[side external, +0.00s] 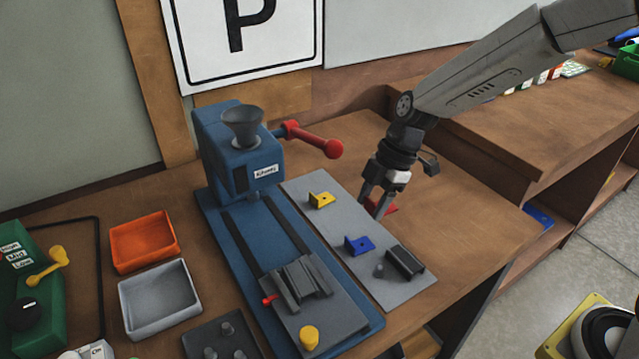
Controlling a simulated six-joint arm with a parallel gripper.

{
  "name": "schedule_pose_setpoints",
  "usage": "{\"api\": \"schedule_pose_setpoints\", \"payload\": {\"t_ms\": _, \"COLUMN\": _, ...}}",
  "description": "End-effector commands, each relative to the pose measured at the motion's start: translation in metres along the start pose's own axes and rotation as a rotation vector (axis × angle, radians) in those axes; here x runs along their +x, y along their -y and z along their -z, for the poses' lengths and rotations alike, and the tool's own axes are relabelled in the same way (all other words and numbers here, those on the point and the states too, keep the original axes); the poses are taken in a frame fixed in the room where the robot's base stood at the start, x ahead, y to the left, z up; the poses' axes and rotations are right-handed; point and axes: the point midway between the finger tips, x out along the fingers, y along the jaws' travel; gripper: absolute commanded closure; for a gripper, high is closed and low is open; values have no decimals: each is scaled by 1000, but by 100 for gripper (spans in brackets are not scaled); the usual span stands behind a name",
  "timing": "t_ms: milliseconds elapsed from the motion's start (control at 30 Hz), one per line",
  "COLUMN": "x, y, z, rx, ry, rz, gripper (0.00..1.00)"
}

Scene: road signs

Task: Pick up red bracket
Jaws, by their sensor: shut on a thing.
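The red bracket (386,207) is at the right edge of the grey plate (350,223), partly hidden by the fingers. My gripper (372,206) points down and is shut on the red bracket. I cannot tell whether the bracket touches the plate or is slightly above it. A yellow bracket (321,200) stands on the plate to the left of my gripper. A blue bracket (359,245) stands on the plate just in front of it.
A blue machine (228,160) with a funnel and a red-knobbed lever (318,139) stands left of my gripper. A dark block (405,262) sits on the plate's near end. An orange tray (143,241) and a grey tray (159,299) lie at left. Bare table is right of the plate.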

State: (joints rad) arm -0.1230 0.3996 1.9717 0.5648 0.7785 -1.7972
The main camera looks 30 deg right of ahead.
Motion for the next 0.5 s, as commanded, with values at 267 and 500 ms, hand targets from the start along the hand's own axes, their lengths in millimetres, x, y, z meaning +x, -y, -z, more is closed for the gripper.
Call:
{"api": "schedule_pose_setpoints", "payload": {"t_ms": 267, "x": -13, "y": 23, "z": -2, "rx": 0, "ry": -1, "rz": -1, "gripper": 100}}
{"api": "schedule_pose_setpoints", "payload": {"t_ms": 500, "x": -16, "y": 29, "z": -2, "rx": 0, "ry": 0, "rz": 0, "gripper": 100}}
